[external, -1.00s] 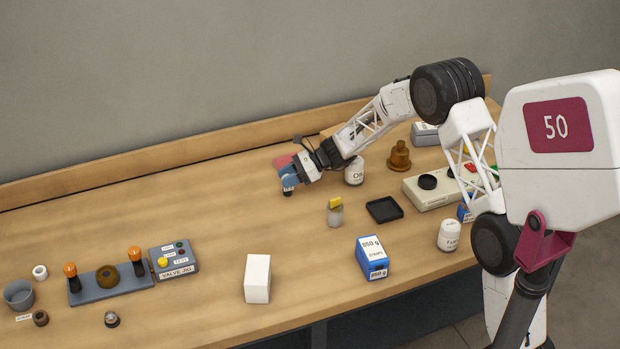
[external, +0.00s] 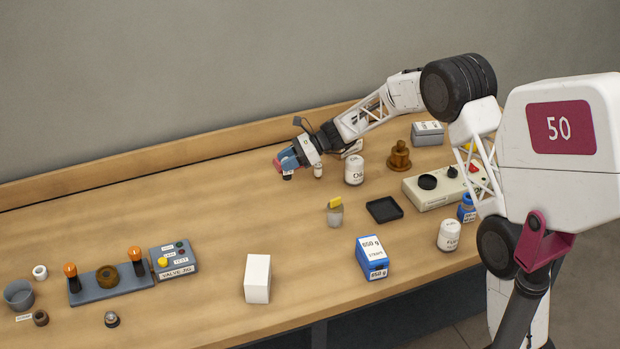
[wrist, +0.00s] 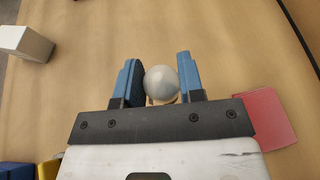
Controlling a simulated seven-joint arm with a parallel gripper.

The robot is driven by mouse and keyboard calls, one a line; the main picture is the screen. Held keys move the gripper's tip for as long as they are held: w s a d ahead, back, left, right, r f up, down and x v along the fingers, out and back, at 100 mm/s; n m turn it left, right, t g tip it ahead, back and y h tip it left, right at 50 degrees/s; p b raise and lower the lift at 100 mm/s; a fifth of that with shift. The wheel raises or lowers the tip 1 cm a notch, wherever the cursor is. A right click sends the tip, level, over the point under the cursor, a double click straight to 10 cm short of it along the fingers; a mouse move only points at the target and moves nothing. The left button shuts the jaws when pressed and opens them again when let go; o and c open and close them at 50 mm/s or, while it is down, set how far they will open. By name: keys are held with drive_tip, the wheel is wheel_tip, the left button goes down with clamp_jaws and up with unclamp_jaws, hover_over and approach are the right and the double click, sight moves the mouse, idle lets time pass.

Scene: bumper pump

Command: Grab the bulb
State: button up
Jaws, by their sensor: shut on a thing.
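The bulb (wrist: 161,83) is a pale grey-white round thing in the wrist view. It sits between the two blue fingers of my gripper (wrist: 160,82), which is shut on it. In the external view my gripper (external: 287,160) is at the back middle of the bench. The bulb cannot be made out clearly there, as the fingers cover it. I cannot tell how far it is above the bench.
A flat pinkish-red square (wrist: 265,118) shows beside my gripper. A white block (external: 257,278) stands at the front. A yellow-topped jar (external: 335,212), black tray (external: 384,209) and white can (external: 354,170) are nearby. The bench's left middle is clear.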

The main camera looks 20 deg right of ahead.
drive_tip(key=shift+r, duration=1.8)
